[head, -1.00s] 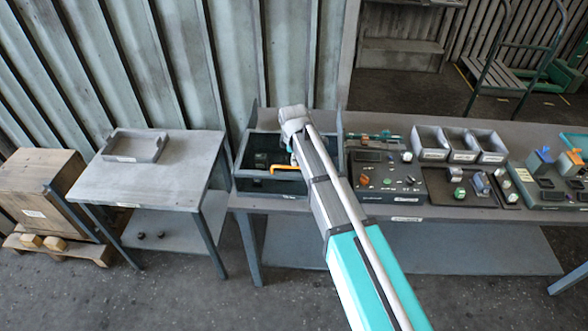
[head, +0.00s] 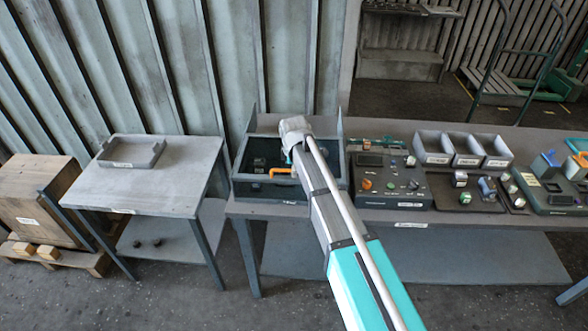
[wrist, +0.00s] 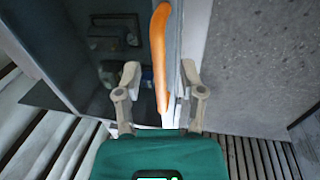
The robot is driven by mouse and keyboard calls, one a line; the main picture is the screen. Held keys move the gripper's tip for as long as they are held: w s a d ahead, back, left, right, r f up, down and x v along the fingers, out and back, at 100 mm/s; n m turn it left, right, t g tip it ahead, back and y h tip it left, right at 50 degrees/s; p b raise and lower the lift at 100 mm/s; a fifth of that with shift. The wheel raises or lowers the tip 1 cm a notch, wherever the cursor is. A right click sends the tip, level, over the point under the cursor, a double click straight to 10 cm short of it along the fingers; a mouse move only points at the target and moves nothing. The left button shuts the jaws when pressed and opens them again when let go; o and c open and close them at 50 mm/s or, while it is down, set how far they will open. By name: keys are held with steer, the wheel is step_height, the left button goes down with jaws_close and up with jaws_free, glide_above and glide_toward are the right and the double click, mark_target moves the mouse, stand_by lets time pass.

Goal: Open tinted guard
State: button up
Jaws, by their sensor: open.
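A dark grey housing (head: 268,190) stands on the long bench, with an orange bar handle (head: 281,171) at its front. Inside it, dark parts show through what looks like the tinted guard (wrist: 75,35); its edges are hard to make out. In the wrist view the orange handle (wrist: 160,50) runs down the picture toward my gripper (wrist: 161,88). My gripper's two fingers are apart, one on each side of the handle's line. I cannot tell whether either finger touches it. In the head view my arm hides the fingers and part of the housing.
A control panel (head: 400,195) with knobs stands right of the housing, with grey bins (head: 465,150) beyond it. A side table (head: 150,185) with a shallow tray (head: 131,153) stands to the left. A corrugated wall (head: 220,60) is close behind.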

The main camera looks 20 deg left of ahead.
steer(key=shift+c, duration=0.2)
jaws_close()
steer(key=shift+s+a, duration=0.1)
steer(key=w+a, duration=0.2)
steer(key=w, duration=0.9)
steer(key=w+a, duration=0.3)
steer(key=w, duration=0.9)
steer(key=shift+o, duration=0.2)
jaws_free()
steer(key=shift+a, duration=0.1)
